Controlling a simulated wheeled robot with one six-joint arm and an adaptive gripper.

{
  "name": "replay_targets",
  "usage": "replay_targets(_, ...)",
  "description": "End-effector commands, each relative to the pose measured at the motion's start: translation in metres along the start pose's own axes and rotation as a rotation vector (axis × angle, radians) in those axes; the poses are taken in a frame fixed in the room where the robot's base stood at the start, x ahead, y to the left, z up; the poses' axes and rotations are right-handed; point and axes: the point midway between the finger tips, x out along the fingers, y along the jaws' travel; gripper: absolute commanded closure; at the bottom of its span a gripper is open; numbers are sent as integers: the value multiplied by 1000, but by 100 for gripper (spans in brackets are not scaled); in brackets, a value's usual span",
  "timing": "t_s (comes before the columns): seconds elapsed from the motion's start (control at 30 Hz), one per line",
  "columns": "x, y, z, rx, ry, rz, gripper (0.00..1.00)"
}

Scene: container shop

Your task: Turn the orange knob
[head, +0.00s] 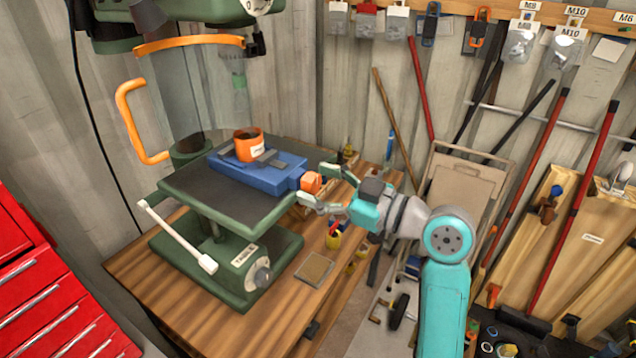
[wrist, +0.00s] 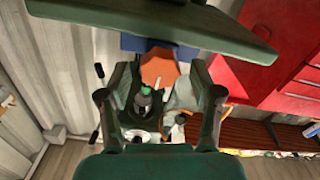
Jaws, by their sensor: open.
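The orange knob (head: 311,182) is faceted and sits on the right end of a blue vise (head: 258,175) on the drill press table. My gripper (head: 316,184) is open, with one finger on the far side of the knob and one on the near side. In the wrist view the knob (wrist: 158,68) shows between the two spread fingertips of my gripper (wrist: 160,76), with a gap on both sides. I cannot tell how far the fingers reach along the knob.
The green press table (head: 190,195) carries the vise, with an orange cup-like part (head: 248,143) on top. A clear guard with an orange handle (head: 130,120) stands behind. A white-handled lever (head: 180,238) juts out in front. A red tool cabinet (head: 45,290) stands at left.

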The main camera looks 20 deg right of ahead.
Motion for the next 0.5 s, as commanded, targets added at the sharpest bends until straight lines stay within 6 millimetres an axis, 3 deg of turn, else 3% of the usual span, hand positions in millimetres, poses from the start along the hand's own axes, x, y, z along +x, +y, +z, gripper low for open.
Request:
replay_targets(0.37, 5, 0, 0, 0, 0, 1, 35)
replay_targets(0.5, 5, 0, 0, 0, 0, 1, 68)
